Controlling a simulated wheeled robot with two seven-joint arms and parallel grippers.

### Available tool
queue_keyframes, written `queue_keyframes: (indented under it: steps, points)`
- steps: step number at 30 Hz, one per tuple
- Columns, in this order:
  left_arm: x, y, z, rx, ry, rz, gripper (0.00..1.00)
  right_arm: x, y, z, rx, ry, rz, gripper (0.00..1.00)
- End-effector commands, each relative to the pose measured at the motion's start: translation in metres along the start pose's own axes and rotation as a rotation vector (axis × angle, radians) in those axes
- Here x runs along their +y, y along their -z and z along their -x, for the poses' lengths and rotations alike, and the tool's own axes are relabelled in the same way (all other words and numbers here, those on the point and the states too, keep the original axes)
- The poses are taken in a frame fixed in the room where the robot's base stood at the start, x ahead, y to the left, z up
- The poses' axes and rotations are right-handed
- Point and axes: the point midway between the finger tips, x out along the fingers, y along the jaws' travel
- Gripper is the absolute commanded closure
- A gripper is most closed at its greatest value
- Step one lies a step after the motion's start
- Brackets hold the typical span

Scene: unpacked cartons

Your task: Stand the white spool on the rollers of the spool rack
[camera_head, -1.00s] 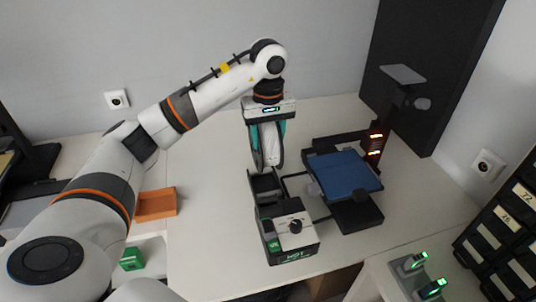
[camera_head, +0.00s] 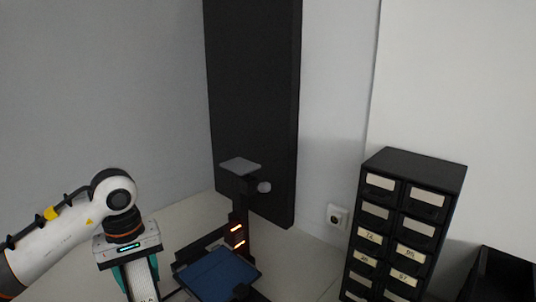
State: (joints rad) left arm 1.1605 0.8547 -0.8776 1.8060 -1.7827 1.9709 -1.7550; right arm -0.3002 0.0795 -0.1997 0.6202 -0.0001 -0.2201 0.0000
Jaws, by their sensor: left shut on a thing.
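My left gripper (camera_head: 138,272) is at the lower left, pointing down, with teal fingers. It is shut on a pale thing, which I take to be the white spool (camera_head: 143,286), seen nearly edge-on between the fingers. The bottom edge of the picture cuts off the fingertips and the lower part of the spool, so what lies under it is hidden. The spool rack and its rollers cannot be made out in this view. My right gripper is not in view.
A black 3D printer with a blue bed (camera_head: 218,276) stands just right of my left gripper. A tall black panel (camera_head: 252,100) rises behind it. A black drawer cabinet (camera_head: 405,225) and a black bin (camera_head: 503,280) are at the right. A wall socket (camera_head: 337,216) sits between.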

Motion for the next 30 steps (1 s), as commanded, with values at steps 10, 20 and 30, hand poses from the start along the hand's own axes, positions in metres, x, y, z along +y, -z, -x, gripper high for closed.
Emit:
queue_keyframes:
  steps: [10, 20, 30]
  points:
    - [-0.015, 0.113, -0.008, 0.016, -0.003, -0.52, 0.89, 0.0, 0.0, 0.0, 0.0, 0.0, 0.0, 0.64]
    - [-0.013, 0.122, -0.009, 0.023, -0.004, -0.559, 0.89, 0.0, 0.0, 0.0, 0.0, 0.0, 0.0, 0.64]
    - [-0.004, 0.013, 0.0, 0.0, 0.004, -0.065, 0.89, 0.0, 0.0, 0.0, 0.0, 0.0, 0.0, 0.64]
